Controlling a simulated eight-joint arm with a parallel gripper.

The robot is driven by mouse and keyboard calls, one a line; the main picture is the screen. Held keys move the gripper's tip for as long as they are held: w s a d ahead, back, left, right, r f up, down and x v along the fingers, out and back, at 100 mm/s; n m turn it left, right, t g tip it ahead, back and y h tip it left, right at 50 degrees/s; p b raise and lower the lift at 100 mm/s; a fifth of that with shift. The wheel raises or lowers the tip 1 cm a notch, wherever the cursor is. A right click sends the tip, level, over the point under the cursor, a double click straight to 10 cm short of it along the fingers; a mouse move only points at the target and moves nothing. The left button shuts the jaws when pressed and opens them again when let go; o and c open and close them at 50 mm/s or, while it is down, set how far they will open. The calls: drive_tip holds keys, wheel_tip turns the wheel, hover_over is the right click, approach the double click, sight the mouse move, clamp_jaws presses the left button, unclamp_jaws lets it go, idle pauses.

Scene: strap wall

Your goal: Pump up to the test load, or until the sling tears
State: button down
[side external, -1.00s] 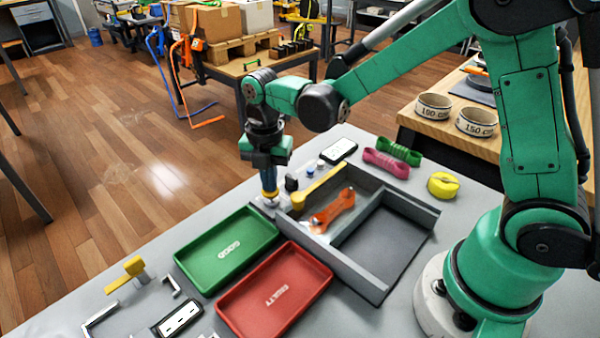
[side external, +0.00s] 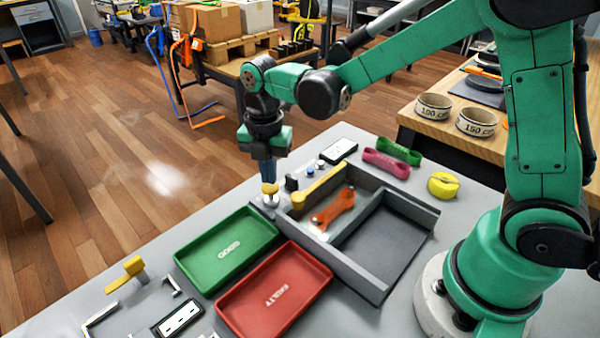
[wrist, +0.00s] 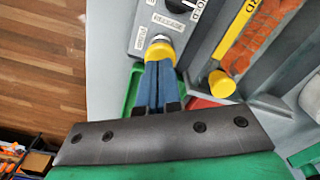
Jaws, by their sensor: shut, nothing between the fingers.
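My gripper (side external: 268,180) points down with its fingers together and empty. It is right above the yellow pump knob (side external: 270,190) at the near left corner of the grey test frame. In the wrist view the fingertips (wrist: 158,66) touch or almost touch the yellow knob (wrist: 160,47); I cannot tell which. An orange sling (side external: 334,207) lies whole, as far as I see, in the frame (side external: 360,270), beside a yellow bar (side external: 322,184). A black control (side external: 291,183) is behind the knob. A label reading RELEASE (wrist: 172,22) shows on the panel. A white display (side external: 338,150) is too small to read.
A green GOOD tray (side external: 226,247) and a red FAULTY tray (side external: 275,290) lie in front of the frame. Pink (side external: 386,163) and green (side external: 399,151) slings and a yellow roll (side external: 443,185) lie behind it. A yellow-handled device (side external: 128,272) stands front left.

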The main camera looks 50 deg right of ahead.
idle(0.4)
drive_tip(key=shift+r, duration=3.05)
drive_tip(key=c, duration=1.4)
unclamp_jaws()
drive_tip(key=shift+o, duration=0.2)
wheel_tip(320, 180, up, 6)
